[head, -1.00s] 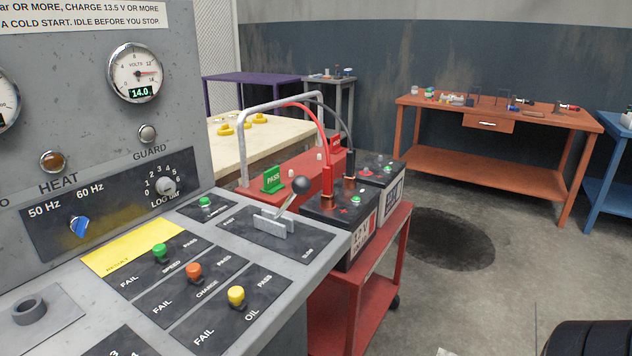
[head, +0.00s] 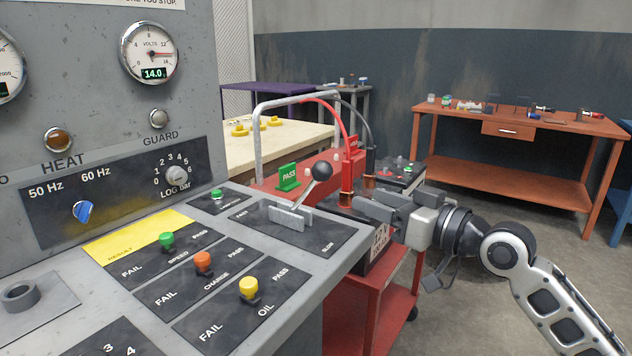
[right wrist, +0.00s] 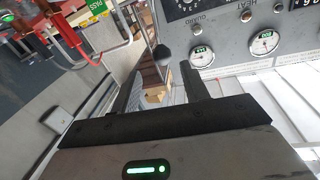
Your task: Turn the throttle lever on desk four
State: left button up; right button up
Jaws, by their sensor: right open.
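The throttle lever (head: 308,190) is a metal stick with a black ball knob on a grey slotted base, on the dark plate marked FAST and SLOW at the right of the grey desk. It leans up and to the right. My right gripper (head: 366,205) is open and empty, to the right of the lever and apart from it, its fingers pointing left. In the right wrist view the black knob (right wrist: 162,53) shows ahead, beyond the gap between the two fingers (right wrist: 160,80). My left gripper is not in view.
The desk carries green, orange and yellow toggles (head: 203,262) and a blue selector knob (head: 83,211). Behind my right gripper stands a red cart (head: 372,300) with batteries and cables under a metal rail (head: 258,140). An orange workbench (head: 490,160) stands farther back.

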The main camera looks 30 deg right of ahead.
aim_at(316, 180)
jog(key=p+x, duration=0.2)
jog(key=x, duration=1.2)
jog(key=shift+f, duration=0.1)
jog(key=shift+s, duration=0.1)
jog(key=shift+c, duration=0.4)
